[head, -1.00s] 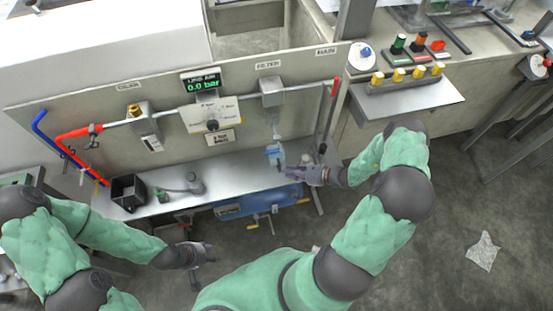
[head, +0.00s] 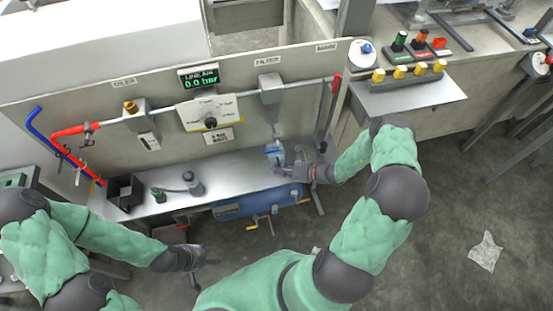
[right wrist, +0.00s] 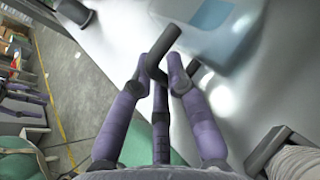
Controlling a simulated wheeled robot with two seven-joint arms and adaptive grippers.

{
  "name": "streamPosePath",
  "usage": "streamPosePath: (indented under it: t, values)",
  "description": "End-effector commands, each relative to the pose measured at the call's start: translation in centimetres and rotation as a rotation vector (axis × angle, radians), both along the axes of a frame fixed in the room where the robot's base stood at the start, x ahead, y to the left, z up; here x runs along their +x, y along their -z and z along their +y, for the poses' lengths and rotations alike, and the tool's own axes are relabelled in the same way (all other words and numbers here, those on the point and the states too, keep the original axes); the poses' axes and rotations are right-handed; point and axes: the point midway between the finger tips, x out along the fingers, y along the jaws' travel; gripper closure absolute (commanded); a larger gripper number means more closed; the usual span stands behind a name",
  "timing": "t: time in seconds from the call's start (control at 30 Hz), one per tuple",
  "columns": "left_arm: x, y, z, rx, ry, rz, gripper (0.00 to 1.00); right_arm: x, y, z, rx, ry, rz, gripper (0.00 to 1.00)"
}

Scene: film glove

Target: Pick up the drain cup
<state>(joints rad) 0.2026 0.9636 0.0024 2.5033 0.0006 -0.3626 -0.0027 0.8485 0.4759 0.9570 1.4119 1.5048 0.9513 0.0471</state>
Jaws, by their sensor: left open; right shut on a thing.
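The drain cup (head: 275,153) is a clear, pale blue cup below the filter unit (head: 270,88), at the right part of the steel shelf. My right gripper (head: 289,168) reaches in from the right, close beside the cup. In the right wrist view its fingers (right wrist: 168,65) are drawn together, and the cup (right wrist: 215,28) shows large and cut off at the top. The exact contact, and whether the cup is clear of the shelf, cannot be made out. My left gripper (head: 208,263) is open and empty in front of the shelf, at the lower left.
The steel shelf (head: 230,172) carries a black bin (head: 124,190) and small fittings at left. Behind stands a panel with a gauge reading 0.0 bar (head: 201,77). A cloth (head: 486,251) lies on the floor at right.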

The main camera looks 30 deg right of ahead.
Motion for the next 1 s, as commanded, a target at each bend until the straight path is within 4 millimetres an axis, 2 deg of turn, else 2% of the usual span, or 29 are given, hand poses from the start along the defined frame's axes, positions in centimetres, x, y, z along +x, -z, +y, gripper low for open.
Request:
streamPosePath:
  t: [0.37, 0.77, 1.0]
  values:
    - [0.0, -1.0, 0.0, 0.000, 0.000, 0.000, 0.52, -0.4, -0.9, 0.1, 0.001, 0.000, 0.001, 1.00]
    - [0.0, -4.1, 0.0, 0.000, 0.000, 0.000, 0.52, -0.3, -7.3, 0.1, -0.002, 0.000, -0.002, 1.00]
    - [0.0, -5.3, 0.0, 0.000, 0.000, 0.000, 0.52, -5.1, -7.2, 1.1, 0.004, 0.005, 0.005, 1.00]
